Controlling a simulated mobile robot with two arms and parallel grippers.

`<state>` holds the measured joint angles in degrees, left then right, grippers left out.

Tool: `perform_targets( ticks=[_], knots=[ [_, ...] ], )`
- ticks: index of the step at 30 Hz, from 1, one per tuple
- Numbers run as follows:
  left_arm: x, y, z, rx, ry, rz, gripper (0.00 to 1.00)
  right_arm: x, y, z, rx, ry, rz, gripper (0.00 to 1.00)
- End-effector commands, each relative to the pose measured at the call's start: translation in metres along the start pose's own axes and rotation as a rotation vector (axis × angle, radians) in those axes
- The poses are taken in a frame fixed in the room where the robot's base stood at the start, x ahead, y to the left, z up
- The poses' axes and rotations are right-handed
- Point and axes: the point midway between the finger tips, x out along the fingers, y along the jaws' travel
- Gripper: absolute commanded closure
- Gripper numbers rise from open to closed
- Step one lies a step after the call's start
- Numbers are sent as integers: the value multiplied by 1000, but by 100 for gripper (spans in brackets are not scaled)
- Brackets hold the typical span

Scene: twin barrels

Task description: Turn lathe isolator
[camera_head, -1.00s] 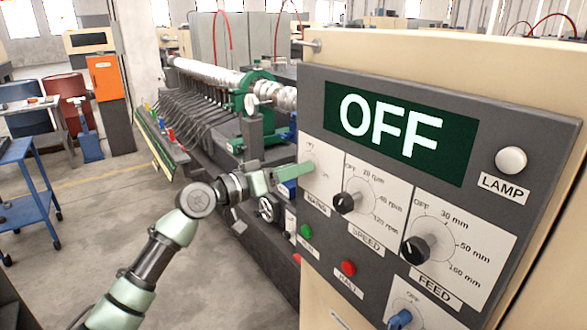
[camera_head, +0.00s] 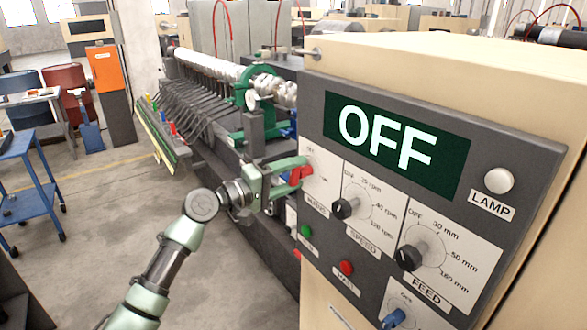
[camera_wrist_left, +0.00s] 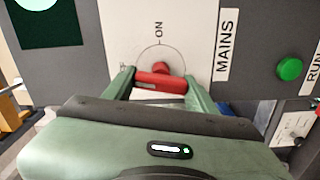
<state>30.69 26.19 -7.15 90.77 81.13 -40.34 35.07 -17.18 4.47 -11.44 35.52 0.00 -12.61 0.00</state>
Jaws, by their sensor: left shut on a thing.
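The isolator is a red handle (camera_head: 299,175) on the white MAINS plate at the left edge of the lathe's control panel. My left gripper (camera_head: 290,174) is at the handle, with its green fingers on either side. In the left wrist view the red handle (camera_wrist_left: 160,82) lies crosswise between the two fingertips of my left gripper (camera_wrist_left: 159,84), which is shut on it. The ON mark stands above the handle; the mark at its left end is partly hidden by a finger. The display (camera_head: 392,140) reads OFF. My right gripper is not in view.
The panel also has a SPEED knob (camera_head: 345,208), a FEED knob (camera_head: 410,256), a green button (camera_head: 306,230), a red button (camera_head: 346,267) and a white LAMP button (camera_head: 499,181). The lathe bed runs back behind my left arm. A blue cart (camera_head: 30,180) stands at the left.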

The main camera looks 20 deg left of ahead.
Motion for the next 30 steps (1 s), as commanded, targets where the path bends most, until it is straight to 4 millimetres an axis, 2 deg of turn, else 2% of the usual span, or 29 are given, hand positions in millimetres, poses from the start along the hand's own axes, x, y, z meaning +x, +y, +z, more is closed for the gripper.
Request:
perform_targets(
  ticks=[3,12,29,30],
  knots=[
    [0,1,-1,-75,1,-1,84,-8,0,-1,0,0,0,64],
    [0,0,0,-191,1,1,84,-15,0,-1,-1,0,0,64],
    [0,-1,0,-219,1,1,84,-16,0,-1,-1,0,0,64],
    [0,-1,0,-219,1,1,35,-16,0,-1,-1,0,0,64]
  ],
)
